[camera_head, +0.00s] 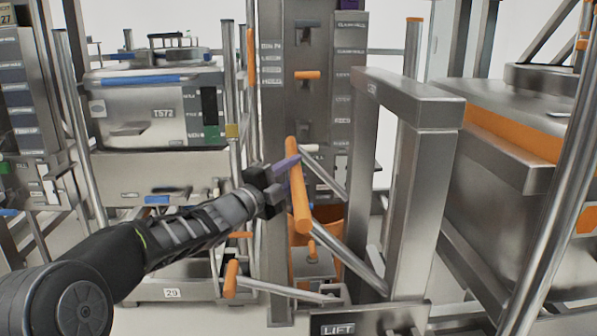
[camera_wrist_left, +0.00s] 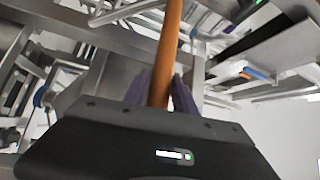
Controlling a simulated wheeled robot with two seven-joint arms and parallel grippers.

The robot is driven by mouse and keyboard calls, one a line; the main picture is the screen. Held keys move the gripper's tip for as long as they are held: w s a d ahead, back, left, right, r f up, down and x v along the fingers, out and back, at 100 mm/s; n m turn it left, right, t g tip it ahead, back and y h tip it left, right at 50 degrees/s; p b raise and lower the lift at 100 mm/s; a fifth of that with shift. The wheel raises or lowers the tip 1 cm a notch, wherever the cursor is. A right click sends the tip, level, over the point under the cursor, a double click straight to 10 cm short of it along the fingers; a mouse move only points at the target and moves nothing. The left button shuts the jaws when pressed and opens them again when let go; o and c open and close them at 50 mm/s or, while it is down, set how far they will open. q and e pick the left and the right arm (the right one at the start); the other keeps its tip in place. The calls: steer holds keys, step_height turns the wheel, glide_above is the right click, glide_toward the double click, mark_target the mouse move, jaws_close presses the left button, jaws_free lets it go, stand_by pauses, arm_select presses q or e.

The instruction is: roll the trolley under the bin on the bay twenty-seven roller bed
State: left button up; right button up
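My left gripper (camera_head: 287,163) is at a slanted orange bar (camera_head: 300,205) on a steel frame with a LIFT plate (camera_head: 338,329). In the left wrist view the orange bar (camera_wrist_left: 168,50) runs between the two purple fingers (camera_wrist_left: 160,92), which lie close on both sides and look shut on it. A grey bin marked T572 (camera_head: 150,112) stands at the left behind my arm. A sign reading 27 (camera_head: 9,33) is at the far left edge. I cannot pick out the trolley for certain. My right gripper is not in view.
A thick steel post frame (camera_head: 410,100) stands right of the orange bar. A large steel container with an orange band (camera_head: 520,135) is at the right. A lower orange grip (camera_head: 231,279) and a plate marked 29 (camera_head: 172,293) sit low at the left. Space around the gripper is tight.

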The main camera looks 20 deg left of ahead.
arm_select(q)
steer(key=o, duration=0.3)
steer(key=shift+d, duration=0.2)
steer(key=v, duration=0.7)
steer(key=shift+s+a, duration=0.2)
steer(key=shift+s, duration=0.15)
steer(key=shift+f, duration=0.1)
